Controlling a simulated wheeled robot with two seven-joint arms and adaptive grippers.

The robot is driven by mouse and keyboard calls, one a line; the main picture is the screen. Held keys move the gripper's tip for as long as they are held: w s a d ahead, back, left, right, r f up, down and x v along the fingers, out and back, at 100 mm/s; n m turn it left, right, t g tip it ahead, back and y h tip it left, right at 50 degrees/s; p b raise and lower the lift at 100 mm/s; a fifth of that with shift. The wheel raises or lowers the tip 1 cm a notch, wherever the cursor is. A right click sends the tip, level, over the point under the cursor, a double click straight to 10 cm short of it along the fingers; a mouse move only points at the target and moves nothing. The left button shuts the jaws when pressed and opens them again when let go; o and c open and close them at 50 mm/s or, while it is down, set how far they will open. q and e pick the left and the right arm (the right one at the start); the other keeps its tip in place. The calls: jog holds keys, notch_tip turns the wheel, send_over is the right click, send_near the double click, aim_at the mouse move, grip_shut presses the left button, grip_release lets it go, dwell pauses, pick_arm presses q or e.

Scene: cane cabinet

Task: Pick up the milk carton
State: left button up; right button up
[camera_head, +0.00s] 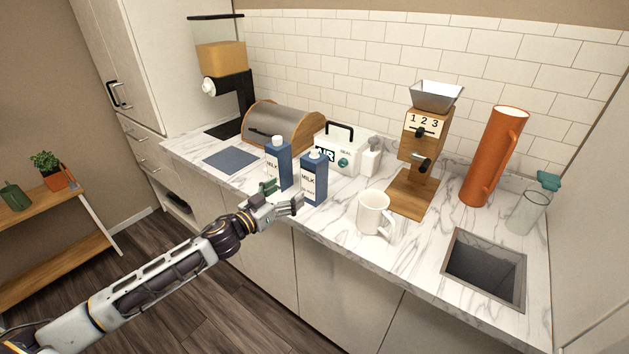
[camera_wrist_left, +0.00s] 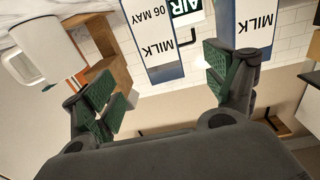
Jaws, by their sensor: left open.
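Two blue and white milk cartons with white caps stand upright side by side on the marble counter. The left carton (camera_head: 278,165) and the right carton (camera_head: 314,178) are near the counter's front edge. In the left wrist view, which is upside down, one carton (camera_wrist_left: 150,38) shows between my fingers and the other (camera_wrist_left: 254,22) beyond the right-hand finger; both are cut off. My left gripper (camera_head: 283,197) is open and empty, just in front of the cartons. Whether a finger touches a carton, I cannot tell. My right gripper is not in view.
A white mug (camera_head: 372,212) stands right of the cartons, near the front edge. Behind them are a white box (camera_head: 343,152) and a wooden bread box (camera_head: 283,128). A coffee grinder (camera_head: 420,160), an orange pitcher (camera_head: 494,155) and a sink (camera_head: 485,267) lie further right.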

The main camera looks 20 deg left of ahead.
aim_at(308, 177)
pick_arm(q)
jog(key=shift+w+d, duration=0.1)
jog(key=shift+w, duration=0.05)
jog(key=shift+p+x, duration=0.45)
jog(key=shift+x, duration=3.6)
jog(key=shift+w, duration=0.1)
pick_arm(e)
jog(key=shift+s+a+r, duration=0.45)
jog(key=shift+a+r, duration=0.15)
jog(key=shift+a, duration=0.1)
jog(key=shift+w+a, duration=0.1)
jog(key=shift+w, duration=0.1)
pick_arm(q)
jog(key=shift+w, duration=0.1)
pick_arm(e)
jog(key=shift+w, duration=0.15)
